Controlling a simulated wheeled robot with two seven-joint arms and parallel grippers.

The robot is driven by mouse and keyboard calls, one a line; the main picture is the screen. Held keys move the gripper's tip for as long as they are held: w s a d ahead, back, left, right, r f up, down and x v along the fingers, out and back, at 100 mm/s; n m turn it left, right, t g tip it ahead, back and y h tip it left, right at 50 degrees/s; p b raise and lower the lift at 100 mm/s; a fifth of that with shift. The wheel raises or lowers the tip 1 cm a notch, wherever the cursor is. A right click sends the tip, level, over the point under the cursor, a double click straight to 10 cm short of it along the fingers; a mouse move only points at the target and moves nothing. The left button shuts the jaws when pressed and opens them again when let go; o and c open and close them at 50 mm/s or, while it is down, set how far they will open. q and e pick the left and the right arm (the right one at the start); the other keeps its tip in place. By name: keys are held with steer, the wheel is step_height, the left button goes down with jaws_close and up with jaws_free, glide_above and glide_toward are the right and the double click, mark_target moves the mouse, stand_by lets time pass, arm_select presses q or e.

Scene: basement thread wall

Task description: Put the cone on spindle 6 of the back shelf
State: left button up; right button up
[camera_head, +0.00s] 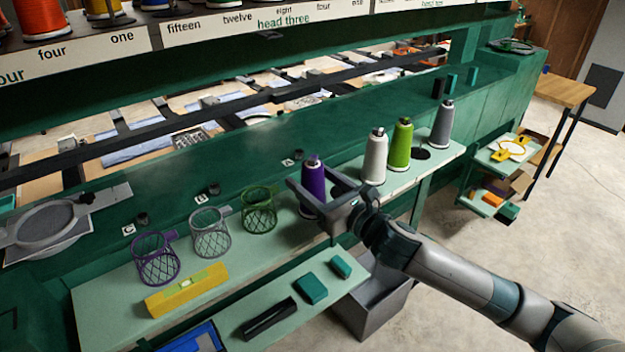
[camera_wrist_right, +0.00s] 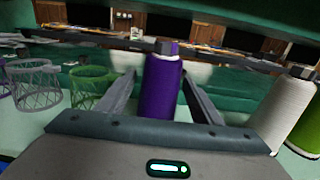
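A purple thread cone (camera_head: 313,180) stands upright on the pale green shelf. My right gripper (camera_head: 314,205) is at the cone, with one finger on each side of it. In the right wrist view the purple cone (camera_wrist_right: 160,88) stands between the two fingers, with gaps visible on both sides, so the gripper looks open around it. White (camera_head: 376,158), lime green (camera_head: 400,146) and grey (camera_head: 442,125) cones stand to its right on the same shelf. I see no readable label for spindle 6. My left gripper is out of view.
Purple (camera_head: 157,260), grey (camera_head: 211,233) and green (camera_head: 259,211) mesh baskets stand left of the cone. A yellow level (camera_head: 187,290) lies in front of them. An upper labelled rack (camera_head: 190,42) holds more cones. A grey bin (camera_head: 377,308) is below my right arm.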

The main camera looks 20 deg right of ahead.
mark_target(321, 188)
steer(key=v, duration=0.2)
steer(key=b+v, duration=0.1)
steer(key=v, duration=0.2)
steer(key=shift+s+d+f, duration=0.15)
steer(key=shift+s+f, duration=0.05)
steer(key=shift+s, duration=0.05)
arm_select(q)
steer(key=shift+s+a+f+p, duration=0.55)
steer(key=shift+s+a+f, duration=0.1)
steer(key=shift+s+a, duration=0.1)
arm_select(e)
steer(key=v, duration=1.1)
steer(key=shift+s+d+r, duration=0.15)
steer(key=shift+s+r, duration=0.05)
steer(key=shift+s, duration=0.15)
steer(key=shift+f, duration=0.1)
